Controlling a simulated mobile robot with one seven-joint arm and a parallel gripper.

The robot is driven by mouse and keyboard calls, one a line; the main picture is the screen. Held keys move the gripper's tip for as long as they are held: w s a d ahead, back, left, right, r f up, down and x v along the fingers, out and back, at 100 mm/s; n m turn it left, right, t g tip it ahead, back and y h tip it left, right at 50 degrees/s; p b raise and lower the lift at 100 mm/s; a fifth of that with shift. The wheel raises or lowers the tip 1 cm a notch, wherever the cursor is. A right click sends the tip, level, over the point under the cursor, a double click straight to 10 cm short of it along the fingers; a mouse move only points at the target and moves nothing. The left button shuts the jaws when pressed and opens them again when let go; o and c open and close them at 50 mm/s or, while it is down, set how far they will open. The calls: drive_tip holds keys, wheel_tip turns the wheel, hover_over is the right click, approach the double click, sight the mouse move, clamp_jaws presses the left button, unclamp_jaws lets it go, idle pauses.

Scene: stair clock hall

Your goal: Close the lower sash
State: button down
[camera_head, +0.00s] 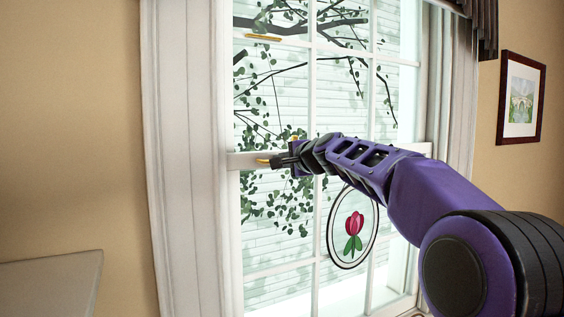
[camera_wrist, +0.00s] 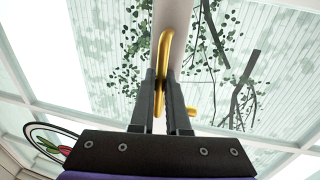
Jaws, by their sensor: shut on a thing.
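The lower sash (camera_head: 236,230) is a white-framed, many-paned window panel in the head view. Its top rail runs across mid-picture, and its bottom edge is mostly out of view, so I cannot tell whether it is fully down. My gripper (camera_head: 276,161) is at the left part of this rail, shut on a brass handle (camera_head: 262,160). In the wrist view, the handle (camera_wrist: 165,48) is a golden loop standing between the two dark fingers (camera_wrist: 163,95), beside a pale rail (camera_wrist: 172,15).
Another brass handle (camera_head: 263,37) shows higher on the window. A round tulip ornament (camera_head: 354,226) hangs before the lower panes, below my arm. A framed picture (camera_head: 521,96) hangs on the right wall. A grey surface (camera_head: 50,285) is at lower left.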

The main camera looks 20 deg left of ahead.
drive_tip(key=shift+f, duration=0.6)
drive_tip(key=c, duration=1.3)
unclamp_jaws()
drive_tip(key=shift+o, duration=0.5)
drive_tip(key=shift+r, duration=0.1)
drive_tip(key=shift+r, duration=0.2)
drive_tip(key=v, duration=1.7)
drive_tip(key=shift+d+r+b, duration=0.15)
drive_tip(key=shift+d+b, duration=0.05)
drive_tip(key=shift+b, duration=0.15)
